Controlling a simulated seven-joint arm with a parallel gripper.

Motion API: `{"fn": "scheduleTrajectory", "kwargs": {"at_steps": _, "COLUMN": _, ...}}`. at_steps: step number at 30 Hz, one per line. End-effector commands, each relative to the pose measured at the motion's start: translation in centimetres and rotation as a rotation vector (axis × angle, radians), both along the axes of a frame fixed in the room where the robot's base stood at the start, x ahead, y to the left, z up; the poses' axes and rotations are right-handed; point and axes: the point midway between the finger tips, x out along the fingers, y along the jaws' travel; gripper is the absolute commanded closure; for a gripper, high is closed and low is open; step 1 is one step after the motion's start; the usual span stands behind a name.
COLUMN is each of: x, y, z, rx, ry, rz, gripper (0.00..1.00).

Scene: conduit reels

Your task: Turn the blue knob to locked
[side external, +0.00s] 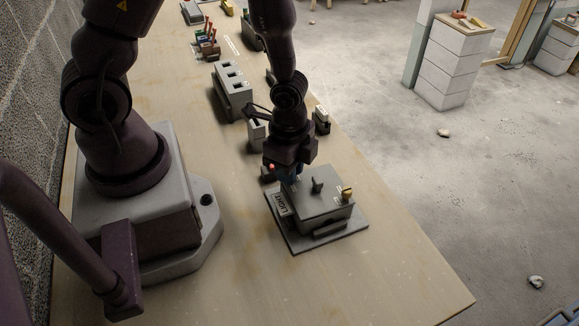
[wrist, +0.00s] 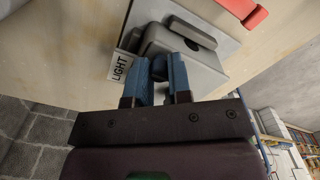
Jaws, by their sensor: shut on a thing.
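A grey box (side external: 318,210) with a LIGHT label (side external: 283,204) sits on a flat base plate on the bench. In the side external view my gripper (side external: 290,178) points down at the box's rear left corner. In the wrist view my gripper (wrist: 163,66) has its two blue fingers shut on a dark blue knob (wrist: 159,70), on the box beside the LIGHT label (wrist: 121,66). The fingers hide much of the knob, and I cannot tell which way it is turned. In the side external view the knob is hidden by the gripper.
The box top also has a dark upright tab (side external: 317,185) and a brass-coloured knob (side external: 347,192). A grey block with dark openings (side external: 233,90) and other small fixtures stand farther back. A red piece (wrist: 243,10) shows at the wrist view's top. The bench front (side external: 340,285) is clear.

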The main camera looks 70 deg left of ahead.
Motion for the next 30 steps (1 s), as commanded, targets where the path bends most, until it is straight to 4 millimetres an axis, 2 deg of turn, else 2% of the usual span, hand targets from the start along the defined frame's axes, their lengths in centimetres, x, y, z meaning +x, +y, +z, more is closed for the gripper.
{"fn": "scheduleTrajectory", "kwargs": {"at_steps": 17, "x": -0.02, "y": 0.02, "z": 0.01, "rx": 0.001, "ry": 0.001, "rz": -0.035, "gripper": 1.00}}
{"fn": "scheduleTrajectory", "kwargs": {"at_steps": 18, "x": -0.02, "y": 0.02, "z": 0.01, "rx": 0.001, "ry": 0.001, "rz": -0.034, "gripper": 0.79}}
{"fn": "scheduleTrajectory", "kwargs": {"at_steps": 21, "x": -0.02, "y": 0.01, "z": 0.00, "rx": 0.001, "ry": 0.001, "rz": -0.034, "gripper": 0.56}}
{"fn": "scheduleTrajectory", "kwargs": {"at_steps": 30, "x": 0.00, "y": 0.01, "z": 0.08, "rx": 0.000, "ry": 0.000, "rz": -0.033, "gripper": 0.55}}
